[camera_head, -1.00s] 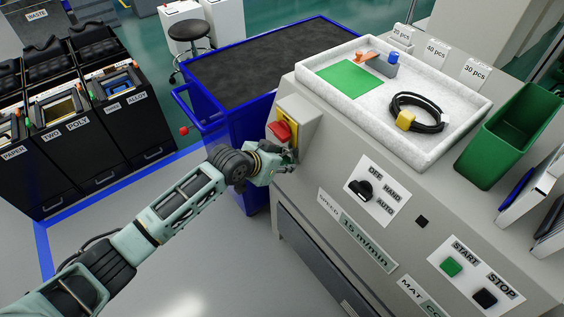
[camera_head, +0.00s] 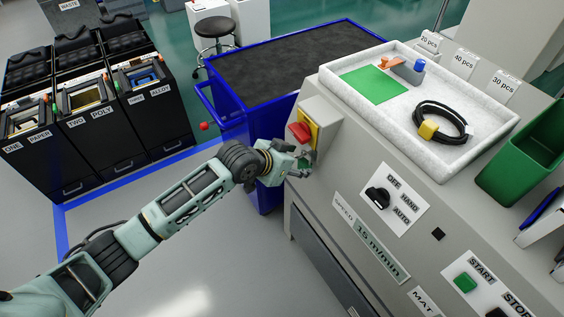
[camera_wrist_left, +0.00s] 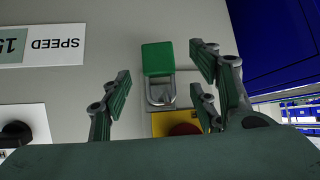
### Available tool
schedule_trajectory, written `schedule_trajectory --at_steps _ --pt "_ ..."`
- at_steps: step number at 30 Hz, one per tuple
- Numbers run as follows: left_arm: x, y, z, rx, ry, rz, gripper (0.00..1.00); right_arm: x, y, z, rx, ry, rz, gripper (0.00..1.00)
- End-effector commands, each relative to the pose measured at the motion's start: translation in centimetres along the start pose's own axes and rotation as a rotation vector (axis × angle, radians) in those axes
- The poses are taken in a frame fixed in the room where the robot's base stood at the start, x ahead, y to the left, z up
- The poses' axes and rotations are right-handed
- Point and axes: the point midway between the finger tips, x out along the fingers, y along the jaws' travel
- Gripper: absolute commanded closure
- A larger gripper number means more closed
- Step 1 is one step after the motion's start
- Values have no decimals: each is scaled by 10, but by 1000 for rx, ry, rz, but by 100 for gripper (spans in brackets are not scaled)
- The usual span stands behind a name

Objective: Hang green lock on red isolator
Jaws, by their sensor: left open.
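The red isolator (camera_head: 301,131) is a red knob on a yellow plate at the machine panel's left edge. In the left wrist view, which shows the panel upside down, its red knob (camera_wrist_left: 185,129) is partly hidden by my gripper body. The green lock (camera_wrist_left: 158,59) has its grey shackle toward the yellow plate and its body below the isolator. The shackle meets the plate's edge; I cannot see whether it passes through. My left gripper (camera_wrist_left: 161,72) is open, its fingers on either side of the lock, apart from it. The left gripper (camera_head: 304,159) also shows below the isolator.
A white tray (camera_head: 455,165) on the machine top holds a green card (camera_head: 374,85) and a black cable coil (camera_head: 452,134). A blue trolley (camera_head: 226,120) stands left of the panel. A selector switch (camera_head: 377,198) is right of the gripper. Floor beneath my arm is clear.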

Motion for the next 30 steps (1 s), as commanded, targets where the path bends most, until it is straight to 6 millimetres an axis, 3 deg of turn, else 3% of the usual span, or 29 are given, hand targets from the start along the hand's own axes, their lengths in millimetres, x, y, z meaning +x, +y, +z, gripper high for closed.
schedule_trajectory --at_steps 9,16,23,26,29,30 --pt "-61 0 0 2 1 -1 45 0 0 1 0 -1 0 60" --pt "-87 0 0 0 0 1 45 0 0 1 0 -1 0 60" --pt "-92 0 0 -1 0 1 45 0 0 1 0 -1 0 60" --pt "-84 -6 8 -22 -4 -11 45 0 0 1 0 -1 0 60" --pt "-62 -25 34 -83 -17 -47 45 0 0 1 0 -1 0 60" --pt "-50 -35 52 -117 -28 -70 45 0 0 1 0 -1 0 60"
